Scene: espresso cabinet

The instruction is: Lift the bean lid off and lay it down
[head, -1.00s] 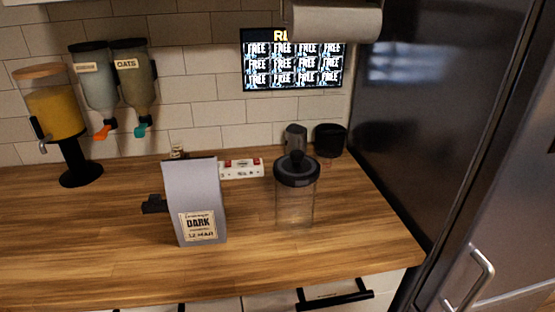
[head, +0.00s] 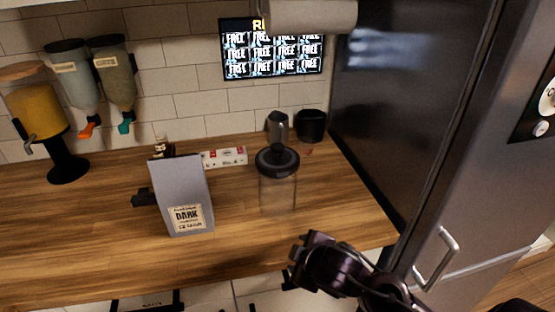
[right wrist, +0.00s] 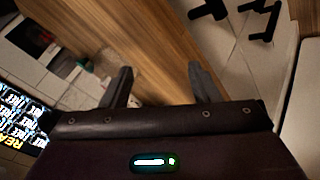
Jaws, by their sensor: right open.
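A clear glass jar (head: 277,193) stands upright on the wooden counter, with the dark round bean lid (head: 277,160) and its knob seated on top. My right gripper (head: 296,264) is at the counter's front edge, in front of and below the jar, apart from it. In the right wrist view the right gripper (right wrist: 160,84) is open, with nothing between its two fingers; the jar cannot be made out there. My left gripper is not in view.
A grey coffee bag (head: 183,190) stands left of the jar. A white power strip (head: 224,157), a grey cup (head: 277,126) and a black cup (head: 311,126) are behind it. The fridge (head: 400,110) bounds the right. The counter (head: 95,240) is clear at front left.

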